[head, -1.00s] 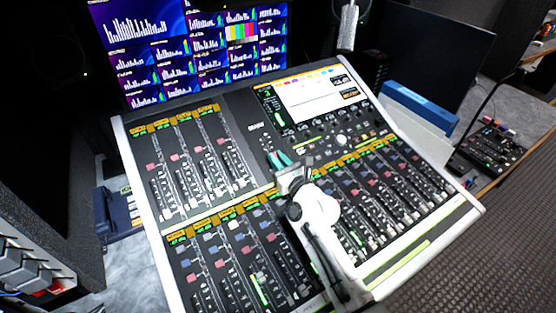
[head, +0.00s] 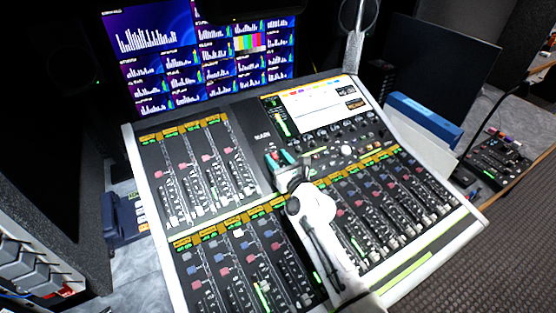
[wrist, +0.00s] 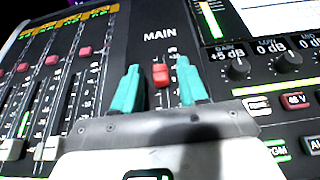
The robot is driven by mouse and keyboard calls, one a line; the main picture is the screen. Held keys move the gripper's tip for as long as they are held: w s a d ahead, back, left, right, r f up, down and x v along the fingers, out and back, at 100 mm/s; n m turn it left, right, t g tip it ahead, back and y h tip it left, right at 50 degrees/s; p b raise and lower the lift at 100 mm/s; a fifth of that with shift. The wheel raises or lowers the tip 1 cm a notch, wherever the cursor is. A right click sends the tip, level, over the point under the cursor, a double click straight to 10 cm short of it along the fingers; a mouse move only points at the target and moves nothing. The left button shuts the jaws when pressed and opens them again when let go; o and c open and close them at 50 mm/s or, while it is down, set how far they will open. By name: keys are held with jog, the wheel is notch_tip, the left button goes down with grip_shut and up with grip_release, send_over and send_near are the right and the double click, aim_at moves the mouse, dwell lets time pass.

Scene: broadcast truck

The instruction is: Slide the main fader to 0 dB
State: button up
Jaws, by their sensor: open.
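The main fader's red cap (wrist: 160,74) is in the wrist view, below the white MAIN label (wrist: 160,34). It sits near the upper visible end of its slot; the scale marks beside it are too small to read. My gripper (wrist: 158,68) is open, with one teal finger on each side of the cap. Narrow gaps seem to show between cap and fingers, but I cannot tell whether either touches. The slot's lower part is hidden behind the gripper body. In the head view my gripper (head: 280,160) is over the console's middle, just below the MAIN label (head: 262,134).
Gain knobs (wrist: 238,68) and lit buttons (wrist: 257,104) are close on the right. The console screen (head: 322,103) is above right, with monitors (head: 200,60) behind.

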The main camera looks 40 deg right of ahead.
jog(key=v, duration=1.1)
jog(key=shift+w, duration=0.1)
dwell(0.5)
